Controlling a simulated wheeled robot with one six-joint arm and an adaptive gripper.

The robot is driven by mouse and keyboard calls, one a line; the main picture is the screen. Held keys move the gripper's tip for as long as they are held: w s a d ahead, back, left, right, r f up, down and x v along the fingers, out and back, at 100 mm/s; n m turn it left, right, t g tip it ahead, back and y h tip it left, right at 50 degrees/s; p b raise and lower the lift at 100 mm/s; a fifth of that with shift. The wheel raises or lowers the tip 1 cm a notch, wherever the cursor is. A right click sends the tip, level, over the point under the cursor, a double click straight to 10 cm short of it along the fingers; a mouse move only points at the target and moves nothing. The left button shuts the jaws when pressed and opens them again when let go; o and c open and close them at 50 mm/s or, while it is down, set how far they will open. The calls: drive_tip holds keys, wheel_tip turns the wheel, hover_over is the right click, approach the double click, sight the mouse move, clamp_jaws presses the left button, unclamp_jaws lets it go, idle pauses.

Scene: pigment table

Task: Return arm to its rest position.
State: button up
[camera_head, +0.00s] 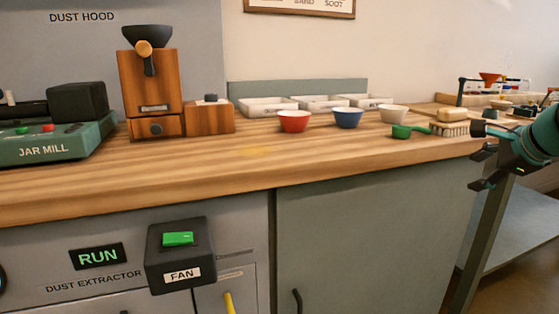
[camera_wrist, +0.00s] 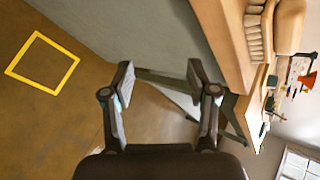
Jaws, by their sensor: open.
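My gripper (camera_head: 480,168) is at the right edge of the head view, beside the right end of the wooden bench (camera_head: 340,155). In the wrist view my gripper (camera_wrist: 160,85) shows its two fingers spread well apart. Nothing is between them. Behind the fingers are the brown floor and the grey bench side. The gripper appears clear of the bench.
On the bench are a jar mill (camera_head: 50,145), a wooden grinder (camera_head: 150,95), red (camera_head: 293,122), blue (camera_head: 347,118) and cream bowls (camera_head: 393,114), a green scoop (camera_head: 402,131) and a brush (camera_head: 452,122). A yellow square (camera_wrist: 42,62) marks open floor.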

drive_tip(key=s+a+f+n+g+p, duration=0.2)
drive_tip(key=s+a+f+n, duration=0.7)
drive_tip(key=s+a+n, duration=0.1)
drive_tip(key=s+a+f+n+g+p, duration=0.1)
drive_tip(key=s+a+f+n+g, duration=0.1)
drive_tip(key=s+a+f+n, duration=0.7)
drive_tip(key=s+a+n, duration=0.2)
drive_tip(key=s+a, duration=0.1)
drive_tip(key=a, duration=0.3)
drive_tip(key=shift+n+h+p, duration=0.3)
drive_tip(key=shift+h+p, duration=0.05)
drive_tip(key=shift+h, duration=0.05)
drive_tip(key=c, duration=0.3)
drive_tip(key=shift+a, duration=0.15)
